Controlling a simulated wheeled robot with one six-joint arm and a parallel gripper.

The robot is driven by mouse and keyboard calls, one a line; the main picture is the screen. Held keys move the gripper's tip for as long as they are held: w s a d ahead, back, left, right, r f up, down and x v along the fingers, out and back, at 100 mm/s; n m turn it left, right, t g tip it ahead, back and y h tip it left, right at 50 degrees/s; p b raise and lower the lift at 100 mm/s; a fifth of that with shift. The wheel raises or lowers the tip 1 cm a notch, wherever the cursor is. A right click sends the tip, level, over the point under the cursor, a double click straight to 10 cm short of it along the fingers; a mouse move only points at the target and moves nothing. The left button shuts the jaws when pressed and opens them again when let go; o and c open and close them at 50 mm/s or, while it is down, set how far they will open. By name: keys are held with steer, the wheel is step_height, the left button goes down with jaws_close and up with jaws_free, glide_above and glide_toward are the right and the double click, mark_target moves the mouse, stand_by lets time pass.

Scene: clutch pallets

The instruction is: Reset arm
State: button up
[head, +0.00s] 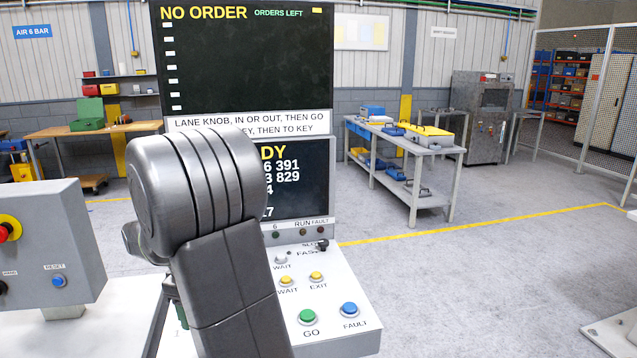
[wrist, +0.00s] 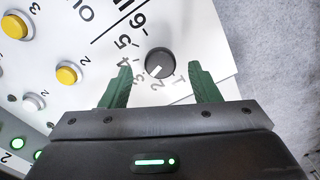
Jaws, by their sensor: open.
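My arm stands in front of the control console (head: 350,312) in the head view and hides part of it; my gripper is almost wholly hidden there behind the arm. In the wrist view my gripper (wrist: 158,88) is open, its two green fingers apart and empty. A dark round knob (wrist: 160,63) with a white pointer sits on the white panel (wrist: 215,45) just beyond and between the fingertips. Numbers are printed around the knob. I cannot tell whether the fingers touch the panel.
The console has a green GO button (head: 307,317), a blue FAULT button (head: 349,309) and yellow buttons. A dark screen (head: 247,60) reads NO ORDER. A grey box (head: 75,240) with a blue RESET button (head: 58,281) stands at left. Open floor (head: 480,260) lies at right.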

step_height(320, 180, up, 12)
step_height(320, 180, down, 14)
steer(key=shift+f+m, duration=0.15)
steer(key=shift+m, duration=0.15)
steer(key=m, duration=0.6)
step_height(320, 180, up, 14)
steer(key=shift+m+b, duration=0.3)
steer(key=shift+b, duration=0.15)
steer(key=shift+d+f, duration=0.1)
